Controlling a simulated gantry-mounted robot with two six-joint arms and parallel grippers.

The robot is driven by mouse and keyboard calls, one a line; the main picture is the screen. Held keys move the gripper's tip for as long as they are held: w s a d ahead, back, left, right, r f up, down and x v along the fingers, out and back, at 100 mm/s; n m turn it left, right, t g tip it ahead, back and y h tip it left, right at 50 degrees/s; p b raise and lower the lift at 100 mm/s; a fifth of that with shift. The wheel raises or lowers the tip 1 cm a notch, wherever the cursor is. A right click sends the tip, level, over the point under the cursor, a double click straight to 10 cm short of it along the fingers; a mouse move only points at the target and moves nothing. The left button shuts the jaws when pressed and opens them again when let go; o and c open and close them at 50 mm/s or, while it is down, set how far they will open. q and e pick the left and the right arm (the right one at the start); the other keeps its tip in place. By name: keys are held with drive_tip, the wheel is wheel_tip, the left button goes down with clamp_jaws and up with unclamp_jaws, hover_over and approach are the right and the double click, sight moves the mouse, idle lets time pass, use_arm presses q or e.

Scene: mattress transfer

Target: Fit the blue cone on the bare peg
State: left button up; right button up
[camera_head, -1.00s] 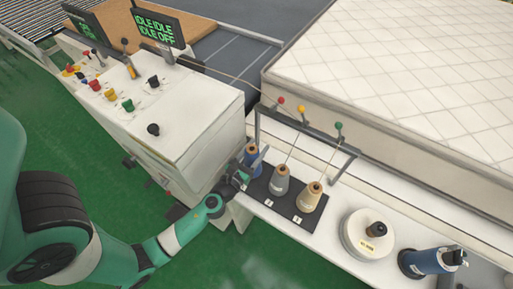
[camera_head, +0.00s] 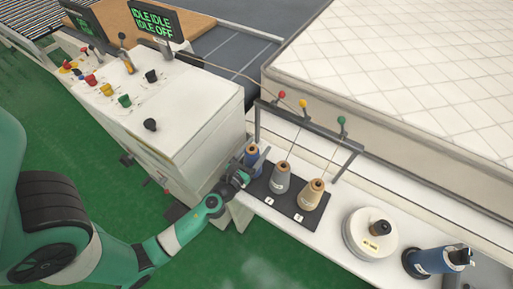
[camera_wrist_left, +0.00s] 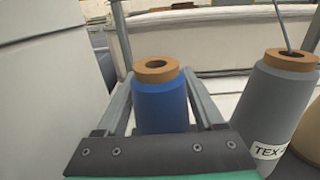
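A blue cone (camera_head: 251,157) with a tan top stands upright at the left end of a black board (camera_head: 286,204), beside a grey cone (camera_head: 280,178) and a tan cone (camera_head: 312,194). My left gripper (camera_head: 254,166) is at the blue cone. In the left wrist view its fingers lie on both sides of the blue cone (camera_wrist_left: 160,105); whether they press on it is unclear. The cone's foot and any peg under it are hidden. My right gripper is not in view.
A rail frame with red, yellow and green balls (camera_head: 303,104) stands behind the cones. A white control cabinet (camera_head: 190,120) is close on the left; a mattress (camera_head: 420,80) lies behind.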

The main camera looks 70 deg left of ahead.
use_arm(q)
drive_tip(key=shift+o, duration=1)
drive_tip(key=b+v, duration=0.1)
drive_tip(key=v, duration=1)
drive_tip(key=shift+s+d, duration=0.15)
drive_tip(key=shift+s, duration=0.15)
